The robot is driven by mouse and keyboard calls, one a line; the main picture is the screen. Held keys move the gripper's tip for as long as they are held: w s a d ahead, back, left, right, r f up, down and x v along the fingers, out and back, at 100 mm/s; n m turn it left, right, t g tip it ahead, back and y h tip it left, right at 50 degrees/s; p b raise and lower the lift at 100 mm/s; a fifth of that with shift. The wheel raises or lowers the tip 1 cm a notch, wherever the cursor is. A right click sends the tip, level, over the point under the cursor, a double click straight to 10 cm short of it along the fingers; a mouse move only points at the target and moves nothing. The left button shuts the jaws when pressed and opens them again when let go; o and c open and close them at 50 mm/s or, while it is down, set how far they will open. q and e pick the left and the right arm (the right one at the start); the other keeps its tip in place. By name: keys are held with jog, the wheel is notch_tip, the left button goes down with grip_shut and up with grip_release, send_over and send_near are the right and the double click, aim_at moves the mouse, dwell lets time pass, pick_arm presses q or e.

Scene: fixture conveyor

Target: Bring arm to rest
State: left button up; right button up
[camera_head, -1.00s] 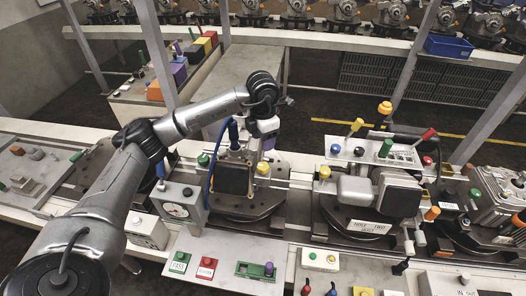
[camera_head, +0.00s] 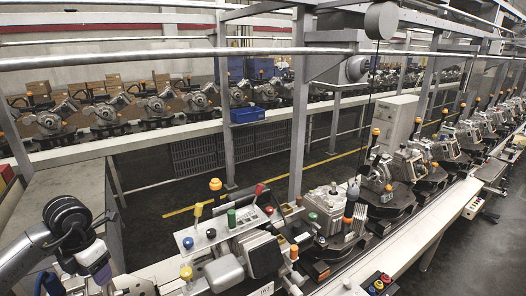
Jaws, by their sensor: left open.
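My left arm reaches in at the lower left of the head view. Its dark wrist joint is bent downward, and the left gripper (camera_head: 103,274) shows small near the bottom edge, pointing down. It is open. I see nothing held in it, though its fingertips are hard to make out. It is left of the fixture with the grey control panel (camera_head: 215,232) and its coloured knobs. My right arm and gripper are not in view.
The conveyor line of fixtures runs off to the upper right, with a grey fixture (camera_head: 330,205) beside the panel. A blue bin (camera_head: 247,115) sits on the back shelf. A grey post (camera_head: 299,110) stands mid-view.

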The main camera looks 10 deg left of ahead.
pick_arm(q)
jog(key=w+d+r+t+h, duration=0.9)
jog(key=w+d+r+t, duration=0.2)
jog(key=d+r+t, duration=0.15)
jog(key=s+a+r+n+t+y, duration=0.1)
jog(key=s+r+n+t+y, duration=0.2)
jog(key=r+n+t+y, duration=0.5)
jog(key=s+a+r+n+t+y, duration=0.1)
jog(key=s+r+n+t+y, duration=0.1)
jog(key=r+n+t, duration=0.75)
jog(key=s+d+f+n+g+y+p, duration=0.1)
jog(key=s+d+f+n+g, duration=0.2)
jog(key=f+n+g, duration=0.45)
jog(key=s+d+f+n+g+p, duration=0.2)
jog(key=d+f+n+g, duration=0.15)
jog(key=f, duration=0.65)
jog(key=s+d+f+n+g+y+p, duration=0.1)
jog(key=s+d+f+n+g, duration=0.2)
jog(key=f+g, duration=0.4)
jog(key=s+d+f+n+g+h+p, duration=0.1)
jog(key=s+d+f+n+g+p, duration=0.1)
jog(key=s+f, duration=1)
jog(key=s+d+f+n+g+h+p, duration=0.2)
jog(key=s+f+g, duration=0.4)
jog(key=s+f, duration=0.5)
jog(key=s+d, duration=0.1)
jog(key=s, duration=0.2)
jog(key=shift+s+d+f+p, duration=0.25)
jog(key=shift+d+f+p, duration=0.1)
jog(key=shift+d+p, duration=0.05)
